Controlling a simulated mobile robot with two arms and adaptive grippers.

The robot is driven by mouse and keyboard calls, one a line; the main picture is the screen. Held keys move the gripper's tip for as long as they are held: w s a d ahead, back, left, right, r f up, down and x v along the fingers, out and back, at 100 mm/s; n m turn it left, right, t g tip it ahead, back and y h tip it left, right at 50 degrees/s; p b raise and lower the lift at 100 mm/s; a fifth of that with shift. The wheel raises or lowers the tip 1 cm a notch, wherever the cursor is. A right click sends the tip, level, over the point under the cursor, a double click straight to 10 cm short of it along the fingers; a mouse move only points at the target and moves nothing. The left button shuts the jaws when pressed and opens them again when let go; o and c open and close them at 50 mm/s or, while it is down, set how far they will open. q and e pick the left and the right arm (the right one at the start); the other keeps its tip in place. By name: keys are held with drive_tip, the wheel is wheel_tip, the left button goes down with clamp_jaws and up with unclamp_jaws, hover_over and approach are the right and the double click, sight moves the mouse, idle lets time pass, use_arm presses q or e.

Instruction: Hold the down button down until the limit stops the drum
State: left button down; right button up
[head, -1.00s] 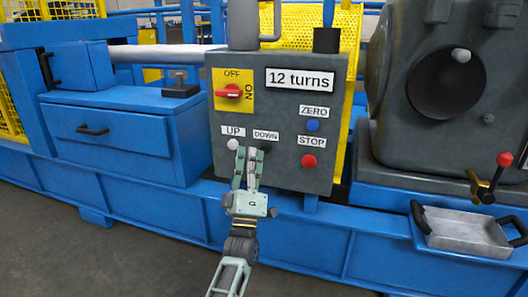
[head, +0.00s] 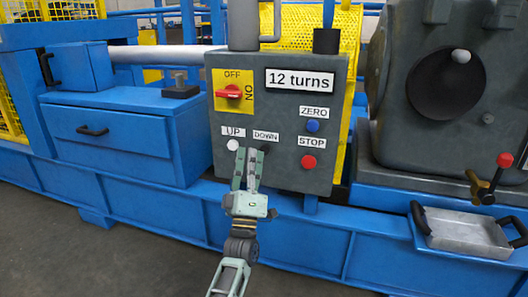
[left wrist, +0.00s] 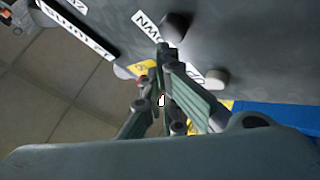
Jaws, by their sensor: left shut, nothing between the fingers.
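The grey control box (head: 238,180) shows a display (head: 299,79) reading "12 turns". The black down button (head: 265,148) sits under the DOWN label (head: 265,135), right of the white up button (head: 232,145). My left gripper (head: 246,152) is shut and empty, its tips in front of the box between the two buttons. In the left wrist view, the fingertips (left wrist: 164,50) are close to the black down button (left wrist: 176,26), with the up button (left wrist: 216,78) beside them. I cannot tell whether they touch the button. My right gripper is not in view.
A red stop button (head: 309,161), a blue zero button (head: 313,126) and a red rotary switch (head: 229,92) share the box. A blue drawer cabinet (head: 130,125) stands left. A metal tray (head: 465,235) is at lower right.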

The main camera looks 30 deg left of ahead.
use_arm(q)
drive_tip(key=shift+w, duration=0.15)
drive_tip(key=shift+w+a, duration=0.15)
drive_tip(key=shift+w, duration=0.15)
drive_tip(key=shift+w+a+b, duration=0.1)
drive_tip(key=shift+w+b, duration=0.3)
drive_tip(key=shift+w, duration=0.05)
idle(7.1)
